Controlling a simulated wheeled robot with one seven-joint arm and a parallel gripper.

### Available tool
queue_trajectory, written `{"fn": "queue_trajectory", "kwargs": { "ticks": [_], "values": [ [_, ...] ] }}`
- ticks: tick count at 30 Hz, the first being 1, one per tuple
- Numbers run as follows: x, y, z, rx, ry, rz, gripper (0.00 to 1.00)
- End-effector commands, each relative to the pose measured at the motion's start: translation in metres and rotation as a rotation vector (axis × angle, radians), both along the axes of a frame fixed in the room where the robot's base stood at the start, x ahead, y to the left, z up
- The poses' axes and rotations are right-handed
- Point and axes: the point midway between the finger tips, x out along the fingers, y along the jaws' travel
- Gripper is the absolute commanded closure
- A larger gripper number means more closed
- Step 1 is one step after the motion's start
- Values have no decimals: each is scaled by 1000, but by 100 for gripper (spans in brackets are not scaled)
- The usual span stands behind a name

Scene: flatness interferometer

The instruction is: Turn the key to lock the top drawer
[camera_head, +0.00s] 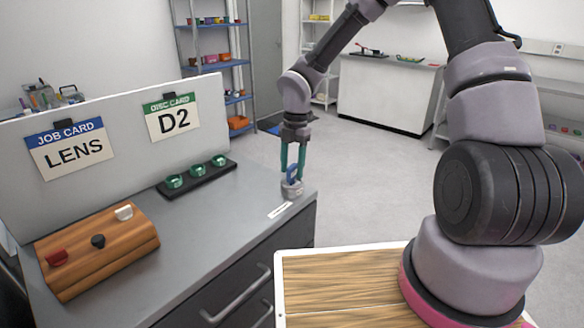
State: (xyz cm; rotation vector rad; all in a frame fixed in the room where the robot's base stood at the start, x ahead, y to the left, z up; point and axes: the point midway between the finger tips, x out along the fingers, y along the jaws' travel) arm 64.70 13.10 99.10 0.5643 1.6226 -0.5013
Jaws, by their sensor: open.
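A blue key (293,173) stands upright in a round grey lock (292,190) on the cabinet top, near its right end. My gripper (291,172) points down over the key, its two green fingers open on either side of it. I cannot tell whether a finger touches the key. The top drawer (263,266) of the dark cabinet is below the countertop and looks closed.
A small white label (280,209) lies before the lock. A black tray (197,180) with green discs and a wooden block (98,250) with knobs stand left. A backboard (110,135) holds two cards. My arm fills the right side.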

Motion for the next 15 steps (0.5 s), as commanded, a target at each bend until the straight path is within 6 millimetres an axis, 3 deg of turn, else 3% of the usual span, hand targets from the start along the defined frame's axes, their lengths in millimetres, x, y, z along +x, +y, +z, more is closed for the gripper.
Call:
{"fn": "queue_trajectory", "kwargs": {
  "ticks": [15],
  "values": [
    [10,-7,90,0,-4,-2,46]
  ]
}}
